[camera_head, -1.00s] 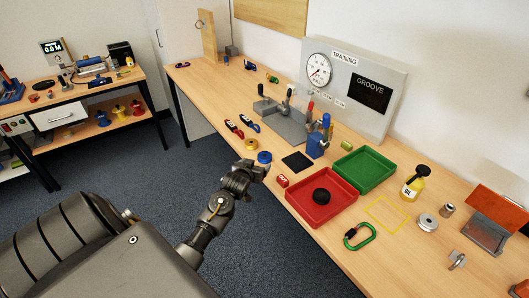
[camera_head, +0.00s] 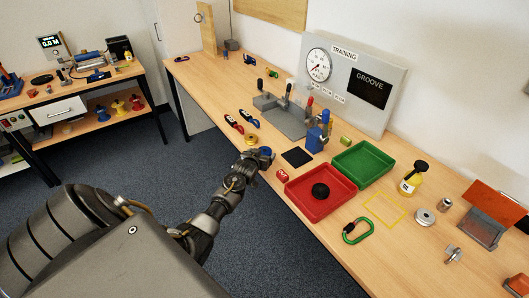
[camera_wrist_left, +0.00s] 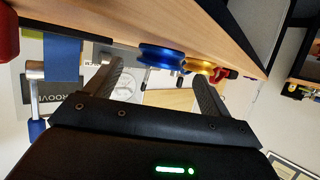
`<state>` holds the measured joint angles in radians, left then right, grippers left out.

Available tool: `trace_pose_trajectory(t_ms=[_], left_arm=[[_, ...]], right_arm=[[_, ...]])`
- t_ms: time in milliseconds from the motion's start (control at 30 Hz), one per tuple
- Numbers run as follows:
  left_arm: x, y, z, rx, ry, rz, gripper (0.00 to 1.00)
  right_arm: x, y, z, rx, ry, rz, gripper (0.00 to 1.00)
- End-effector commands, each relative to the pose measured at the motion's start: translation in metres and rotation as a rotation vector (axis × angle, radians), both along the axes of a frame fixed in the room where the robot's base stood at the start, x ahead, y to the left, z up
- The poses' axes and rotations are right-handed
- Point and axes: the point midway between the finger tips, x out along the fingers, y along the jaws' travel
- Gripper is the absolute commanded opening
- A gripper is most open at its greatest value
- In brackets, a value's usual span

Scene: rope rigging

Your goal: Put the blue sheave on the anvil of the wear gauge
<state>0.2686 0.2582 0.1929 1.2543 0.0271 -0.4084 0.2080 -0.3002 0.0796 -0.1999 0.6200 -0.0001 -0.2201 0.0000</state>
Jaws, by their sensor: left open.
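The blue sheave (camera_head: 267,151) lies at the bench's front edge, partly hidden by my left gripper (camera_head: 260,160). In the left wrist view the blue sheave (camera_wrist_left: 162,57) shows ahead of the open fingers of my left gripper (camera_wrist_left: 165,85), roughly between their tips. I cannot tell whether they touch it. The grey panel with a dial and the word GROOVE (camera_head: 370,87) stands at the back of the bench. A grey plate with upright handles (camera_head: 285,118) and a blue upright device (camera_head: 316,139) stand before it. I cannot tell which part is the anvil. My right gripper is out of view.
A yellow sheave (camera_head: 251,140) lies just left of the blue one.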

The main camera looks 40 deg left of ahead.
Motion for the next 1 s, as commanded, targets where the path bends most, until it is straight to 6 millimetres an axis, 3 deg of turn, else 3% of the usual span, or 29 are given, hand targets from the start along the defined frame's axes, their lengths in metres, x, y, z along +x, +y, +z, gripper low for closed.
trace_pose_trajectory(t_ms=[233,600,1000], left_arm=[[0.024,0.008,-0.009,-0.001,0.0,0.001,0.82],[0.028,0.01,-0.012,0.0,0.0,0.0,0.82],[0.028,0.01,-0.012,0.0,-0.001,0.0,0.3]], right_arm=[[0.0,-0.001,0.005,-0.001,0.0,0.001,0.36],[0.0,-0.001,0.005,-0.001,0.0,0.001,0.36],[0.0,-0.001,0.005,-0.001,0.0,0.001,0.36]])
